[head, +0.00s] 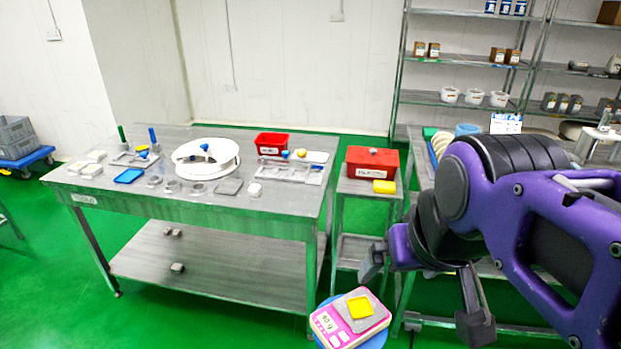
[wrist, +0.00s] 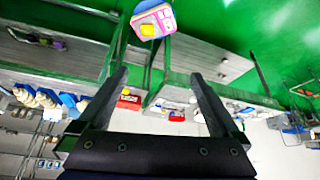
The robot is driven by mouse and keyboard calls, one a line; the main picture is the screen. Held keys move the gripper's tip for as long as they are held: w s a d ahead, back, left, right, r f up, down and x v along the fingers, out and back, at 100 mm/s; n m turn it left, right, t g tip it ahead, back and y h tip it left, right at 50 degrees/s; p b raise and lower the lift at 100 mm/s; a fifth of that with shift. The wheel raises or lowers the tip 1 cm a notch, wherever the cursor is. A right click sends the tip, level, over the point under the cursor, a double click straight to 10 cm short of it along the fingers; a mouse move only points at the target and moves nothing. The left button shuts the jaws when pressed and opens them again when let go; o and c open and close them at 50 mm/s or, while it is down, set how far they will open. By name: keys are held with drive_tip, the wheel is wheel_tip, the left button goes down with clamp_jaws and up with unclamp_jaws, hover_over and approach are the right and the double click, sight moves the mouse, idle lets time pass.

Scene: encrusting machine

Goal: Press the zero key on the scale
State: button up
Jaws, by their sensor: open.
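The scale (head: 333,332) is pink and white, with a grey pan and a yellow square piece (head: 360,307) on it. It sits on a round blue stool top (head: 379,340) at the bottom of the head view. Its front panel has a dark readout and pale keys, too small to tell which is zero. In the wrist view the scale (wrist: 160,14) is at the top, inverted. My gripper (head: 424,295) is open, its fingers wide apart and empty, right of and above the scale. In the wrist view my gripper (wrist: 159,76) points toward the scale without touching it.
A long steel table (head: 210,212) with trays, a white round dish (head: 206,170) and a red bin (head: 272,144) stands at left. A small stand (head: 357,190) holds a red box (head: 372,162). Shelves (head: 468,60) stand behind at right. Green floor is open around the stool.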

clamp_jaws()
idle(0.3)
idle(1.2)
